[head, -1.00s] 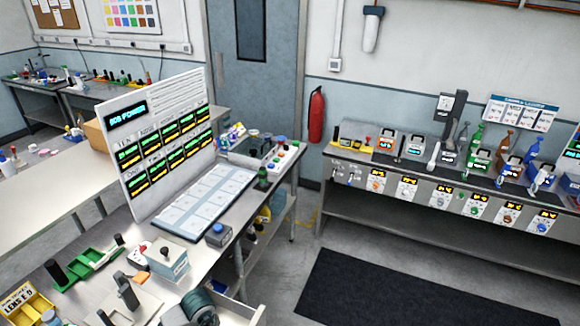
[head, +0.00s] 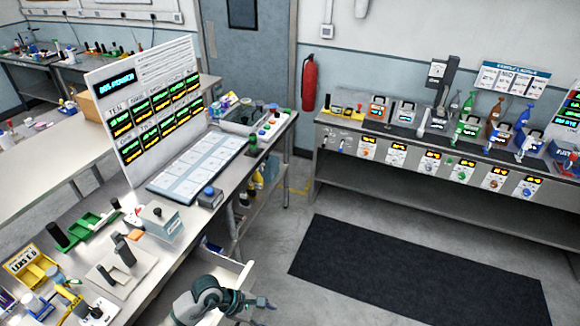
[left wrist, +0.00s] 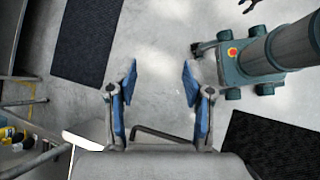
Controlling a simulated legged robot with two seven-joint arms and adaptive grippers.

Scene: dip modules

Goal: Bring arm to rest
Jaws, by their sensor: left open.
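My left gripper (head: 268,303) is at the bottom of the head view, in front of the bench and beside an open drawer. In the left wrist view the left gripper (left wrist: 160,85) shows its two blue-padded fingers spread wide, with only bare floor between them. It holds nothing. A small dark forked shape at the top edge of the left wrist view may be my right gripper; too little shows to tell its state. The right gripper does not show in the head view.
The drawer (head: 236,276) stands out from the bench (head: 190,225), close to my left arm. The bench holds a display board (head: 150,110), a grey box (head: 163,221) and green trays (head: 90,228). Open floor and a dark mat (head: 415,268) lie to the right.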

